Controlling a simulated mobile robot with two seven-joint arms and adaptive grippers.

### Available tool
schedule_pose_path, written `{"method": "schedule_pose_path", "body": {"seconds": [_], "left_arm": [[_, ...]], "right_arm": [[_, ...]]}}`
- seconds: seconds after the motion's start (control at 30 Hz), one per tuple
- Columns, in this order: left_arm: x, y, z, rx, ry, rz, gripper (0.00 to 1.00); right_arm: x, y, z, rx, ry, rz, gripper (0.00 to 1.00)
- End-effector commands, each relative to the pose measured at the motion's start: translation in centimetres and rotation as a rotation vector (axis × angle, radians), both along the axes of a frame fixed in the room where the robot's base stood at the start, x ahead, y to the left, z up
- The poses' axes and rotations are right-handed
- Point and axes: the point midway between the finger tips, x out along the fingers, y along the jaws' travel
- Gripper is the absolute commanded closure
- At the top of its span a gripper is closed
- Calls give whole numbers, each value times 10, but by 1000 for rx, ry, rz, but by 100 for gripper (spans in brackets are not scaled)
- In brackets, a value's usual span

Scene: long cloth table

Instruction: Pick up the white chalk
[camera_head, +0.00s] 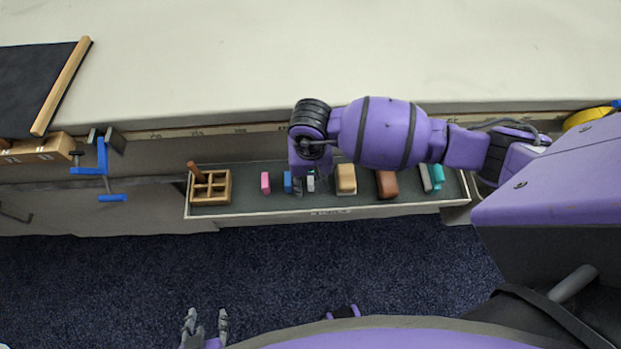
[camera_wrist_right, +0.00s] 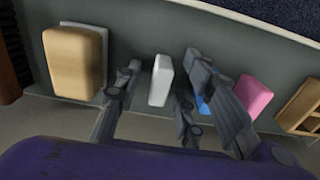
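The white chalk (camera_head: 310,184) is a small pale block in the grey-lined tray (camera_head: 330,213) along the table's front. In the right wrist view the white chalk (camera_wrist_right: 160,82) shows between the spread fingers of my right gripper (camera_wrist_right: 161,66), with gaps on both sides. My right gripper is open and points down into the tray; in the head view the wrist hides much of it. My left gripper (camera_head: 206,326) is open and empty at the bottom of the head view, away from the tray.
Beside the white chalk are a blue block (camera_head: 287,181), a pink block (camera_head: 265,182) and a tan block (camera_head: 346,178). Further right are a brown block (camera_head: 387,184) and a teal one (camera_head: 437,176). A wooden divided box (camera_head: 221,200) stands at the tray's left end.

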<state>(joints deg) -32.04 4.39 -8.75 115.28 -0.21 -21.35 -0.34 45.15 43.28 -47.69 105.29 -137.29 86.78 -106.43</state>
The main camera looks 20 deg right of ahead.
Motion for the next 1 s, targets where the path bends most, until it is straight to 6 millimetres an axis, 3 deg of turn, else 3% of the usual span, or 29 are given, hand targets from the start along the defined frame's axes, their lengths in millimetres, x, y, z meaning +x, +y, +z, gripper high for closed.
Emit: {"method": "schedule_pose_path", "body": {"seconds": [0.1, 0.4, 0.77, 1.0], "left_arm": [[0, 0, 0, -1, 1, 1, 60], [0, -1, 0, -1, 1, 1, 60], [0, -1, 0, -2, 1, 1, 60], [1, -1, 1, -1, -1, 2, 60]], "right_arm": [[0, 0, 0, 0, 0, 0, 64], [0, 0, 0, 1, 0, -1, 100], [0, 0, 3, 1, 0, -1, 100], [1, 0, 27, 1, -3, 1, 100]]}}
